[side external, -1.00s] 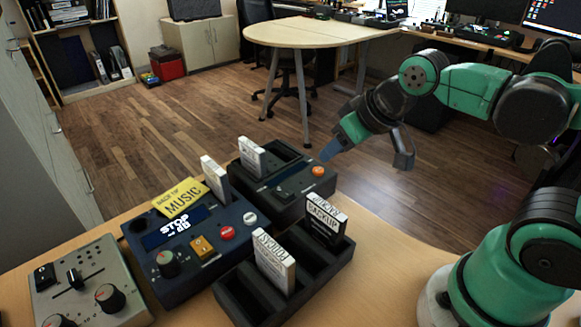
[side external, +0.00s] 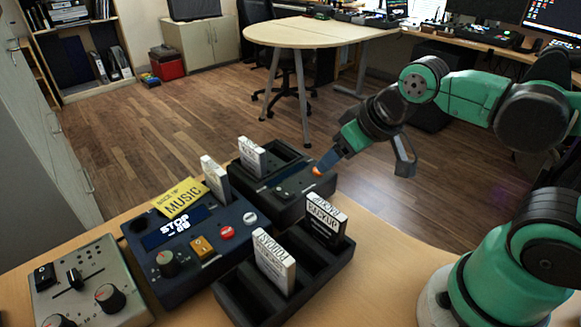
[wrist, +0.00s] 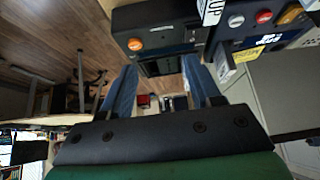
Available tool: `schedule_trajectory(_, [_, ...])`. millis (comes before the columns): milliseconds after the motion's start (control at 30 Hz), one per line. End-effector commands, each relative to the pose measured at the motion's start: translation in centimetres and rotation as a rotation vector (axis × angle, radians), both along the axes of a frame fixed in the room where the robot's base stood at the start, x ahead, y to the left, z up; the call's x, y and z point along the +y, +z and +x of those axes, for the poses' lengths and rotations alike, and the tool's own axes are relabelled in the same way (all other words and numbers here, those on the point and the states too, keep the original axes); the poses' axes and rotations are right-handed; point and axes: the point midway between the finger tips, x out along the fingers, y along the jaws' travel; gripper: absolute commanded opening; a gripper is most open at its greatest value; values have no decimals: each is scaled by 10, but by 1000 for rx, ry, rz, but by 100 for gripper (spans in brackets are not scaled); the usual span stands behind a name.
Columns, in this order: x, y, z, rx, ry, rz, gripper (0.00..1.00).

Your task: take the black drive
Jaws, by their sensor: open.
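The black drive (side external: 325,226), with a white label reading BACKUP, stands upright in the far right part of a dark slotted rack (side external: 250,303). My gripper (side external: 365,168) is open and empty, above and beyond the black drive, to its right. Its blue fingertip overlaps the dark dock's orange button in the side view; I cannot tell whether they touch. In the wrist view my gripper (wrist: 160,88) has its two blue fingers spread wide with nothing between them. I cannot make out the black drive for sure in the wrist view.
A white-labelled drive (side external: 274,263) stands in the same rack, nearer the camera. The dark dock (side external: 290,205) and a blue box (side external: 190,262) each hold an upright white drive. A yellow card (side external: 181,198) stands on the box. A grey mixer (side external: 90,285) is at left.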

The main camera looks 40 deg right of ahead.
Motion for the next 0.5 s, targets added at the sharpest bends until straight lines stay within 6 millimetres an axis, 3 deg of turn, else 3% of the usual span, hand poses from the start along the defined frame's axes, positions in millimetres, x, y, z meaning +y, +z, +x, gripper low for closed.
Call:
schedule_trajectory(300, [42, -15, -17, 433, 11, 13, 57])
schedule_trajectory(500, [53, -20, -25, 564, 2, -10, 57])
